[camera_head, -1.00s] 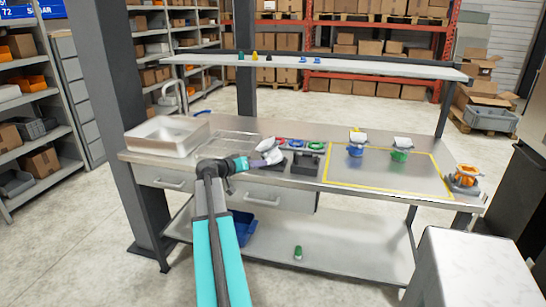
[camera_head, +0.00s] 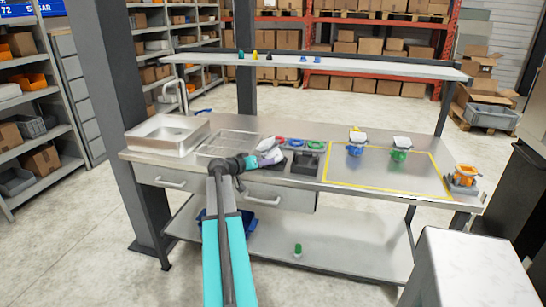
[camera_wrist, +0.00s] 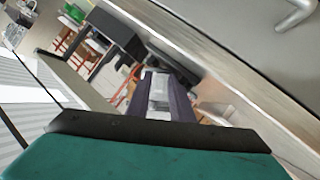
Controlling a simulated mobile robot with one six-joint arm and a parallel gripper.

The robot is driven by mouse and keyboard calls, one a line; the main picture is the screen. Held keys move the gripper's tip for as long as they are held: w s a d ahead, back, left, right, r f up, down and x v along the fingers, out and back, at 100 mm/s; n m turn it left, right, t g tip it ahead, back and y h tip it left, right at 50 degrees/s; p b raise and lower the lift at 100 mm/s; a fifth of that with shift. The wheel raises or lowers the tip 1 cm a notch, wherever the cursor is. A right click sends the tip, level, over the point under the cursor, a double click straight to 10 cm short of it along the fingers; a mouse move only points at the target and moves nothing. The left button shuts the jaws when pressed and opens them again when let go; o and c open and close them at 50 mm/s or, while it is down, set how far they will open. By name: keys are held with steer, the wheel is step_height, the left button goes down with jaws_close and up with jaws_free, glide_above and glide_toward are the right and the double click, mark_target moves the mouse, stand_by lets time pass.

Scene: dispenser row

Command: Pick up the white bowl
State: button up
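A white, bowl-like thing (camera_head: 267,144) is on the bench left of its middle, in the head view. It looks tilted, and my gripper covers part of it. My gripper (camera_head: 264,158) is at the front of the bench, close against this white thing in the picture; I cannot tell whether they touch. In the wrist view my gripper (camera_wrist: 160,82) shows two dark purple fingers set apart. A pale patch shows between them, and I see no clear bowl there. The fingers look open.
A pale tray (camera_head: 168,135) stands at the bench's left end, beside a wire rack (camera_head: 228,143). A black holder (camera_head: 306,163) is right of my gripper. Blue (camera_head: 355,150) and green (camera_head: 399,155) dispensers stand within a yellow outline; an orange one (camera_head: 464,178) is far right.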

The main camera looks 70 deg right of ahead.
jaws_close()
steer(key=shift+r, duration=0.2)
step_height(320, 180, up, 10)
steer(key=b, duration=0.1)
steer(key=shift+f+b, duration=0.15)
steer(key=shift+b, duration=0.2)
stand_by(0.3)
stand_by(0.6)
steer(key=shift+r+p, duration=0.8)
steer(key=shift+r, duration=1.7)
steer(key=shift+w, duration=0.1)
